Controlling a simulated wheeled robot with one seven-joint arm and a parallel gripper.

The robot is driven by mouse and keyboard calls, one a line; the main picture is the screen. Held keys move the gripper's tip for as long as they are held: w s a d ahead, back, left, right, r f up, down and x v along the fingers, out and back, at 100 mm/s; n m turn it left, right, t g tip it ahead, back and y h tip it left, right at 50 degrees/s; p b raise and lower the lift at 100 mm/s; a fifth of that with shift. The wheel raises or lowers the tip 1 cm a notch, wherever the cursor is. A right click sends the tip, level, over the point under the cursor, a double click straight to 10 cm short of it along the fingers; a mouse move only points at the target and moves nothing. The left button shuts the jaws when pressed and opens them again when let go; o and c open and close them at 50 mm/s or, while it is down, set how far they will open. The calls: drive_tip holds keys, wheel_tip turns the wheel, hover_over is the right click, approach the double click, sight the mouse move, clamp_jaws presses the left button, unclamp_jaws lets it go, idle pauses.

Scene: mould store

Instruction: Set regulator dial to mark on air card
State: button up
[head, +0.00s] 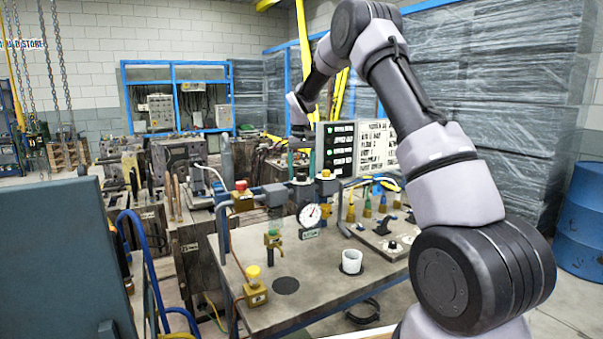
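My gripper (301,163) points down at the back of the bench. Its two teal fingers look apart, with a gap between them, just above a dark knob on the air line that looks like the regulator dial (301,176). I cannot tell whether they touch it. A round white gauge (310,215) with a dark needle is on the front below. A small label (309,234) hangs under the gauge. A white lettered board (377,144) with a dark panel (338,150) stands behind to the right; it may be the air card. Its lettering and any mark are too small to read.
A grey bench (320,268) carries a white cup (351,261), a yellow-topped brass fitting (255,287) and a red-knobbed valve (242,194). A panel (390,235) with several coloured nozzles is at right. A blue drum (583,225) stands far right.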

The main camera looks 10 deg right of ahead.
sight(302, 174)
wheel_tip(302, 174, up, 11)
idle(0.5)
drive_tip(key=shift+f, duration=0.1)
drive_tip(key=s+d+r+m+t+y, duration=0.1)
drive_tip(key=s+d+r+t, duration=0.1)
drive_tip(key=s+r, duration=0.55)
drive_tip(key=s+d+r+m+t, duration=0.15)
drive_tip(key=s+r, duration=0.35)
drive_tip(key=s, duration=0.6)
drive_tip(key=s+d+f+m+t, duration=0.1)
drive_tip(key=s+f+t, duration=0.1)
drive_tip(key=s, duration=0.8)
drive_tip(key=s+d+f+m+t+y, duration=0.1)
drive_tip(key=s+f, duration=0.1)
drive_tip(key=s, duration=0.9)
drive_tip(key=shift+s+d+t, duration=0.15)
drive_tip(key=shift+s+t, duration=0.1)
drive_tip(key=shift+t, duration=0.1)
